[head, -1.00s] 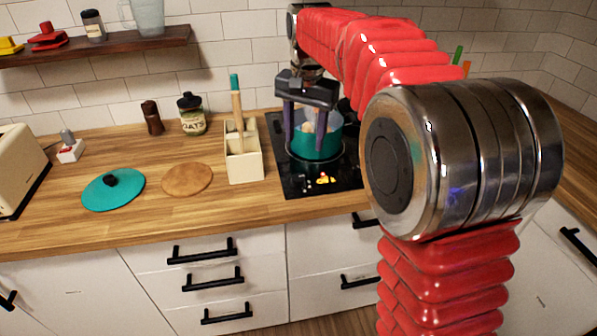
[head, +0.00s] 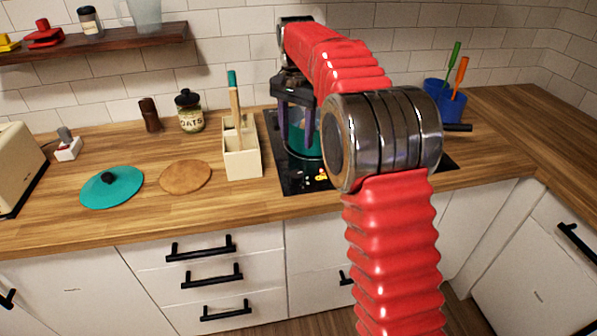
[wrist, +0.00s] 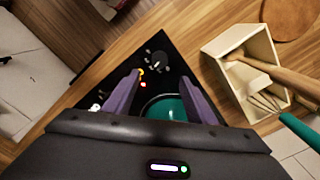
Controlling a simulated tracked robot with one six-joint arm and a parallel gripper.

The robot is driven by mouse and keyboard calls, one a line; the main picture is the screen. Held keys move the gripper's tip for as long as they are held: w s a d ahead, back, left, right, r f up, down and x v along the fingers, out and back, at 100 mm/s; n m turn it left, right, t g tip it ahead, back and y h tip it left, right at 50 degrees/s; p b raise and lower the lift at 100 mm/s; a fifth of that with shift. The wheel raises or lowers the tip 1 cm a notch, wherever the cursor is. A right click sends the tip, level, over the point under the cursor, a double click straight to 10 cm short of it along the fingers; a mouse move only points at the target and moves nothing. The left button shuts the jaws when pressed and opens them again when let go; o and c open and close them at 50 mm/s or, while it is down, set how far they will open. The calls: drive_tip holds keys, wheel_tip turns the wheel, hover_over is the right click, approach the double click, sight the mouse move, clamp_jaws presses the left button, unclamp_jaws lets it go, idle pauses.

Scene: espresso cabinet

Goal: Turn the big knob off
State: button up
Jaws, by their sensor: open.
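The big knob (wrist: 159,60) is a round dark dial with pale marks around it, on the black cooktop (wrist: 170,42) near its front left corner. In the wrist view it lies just beyond the fingertips of my gripper (wrist: 160,80), with no contact visible. In the head view my gripper (head: 297,145) points down over the cooktop, its two purple fingers apart and empty. Orange and red lights show on the panel close to the knob. A teal pot (head: 303,140) stands on the cooktop behind the fingers, partly hidden by them and my arm.
A cream utensil holder (head: 243,163) with wooden-handled tools stands close left of the cooktop. A round wooden board (head: 186,177) and a teal lid (head: 112,190) lie farther left. A blue container (head: 446,98) with utensils stands at right. The front counter strip is clear.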

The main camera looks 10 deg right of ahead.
sight(297, 173)
wheel_tip(297, 173, down, 14)
drive_tip(key=shift+r, duration=0.2)
idle(0.4)
drive_tip(key=shift+c, duration=0.4)
drive_tip(key=c, duration=0.9)
drive_tip(key=shift+d, duration=0.25)
drive_tip(key=shift+c, duration=0.3)
drive_tip(key=shift+a, duration=0.1)
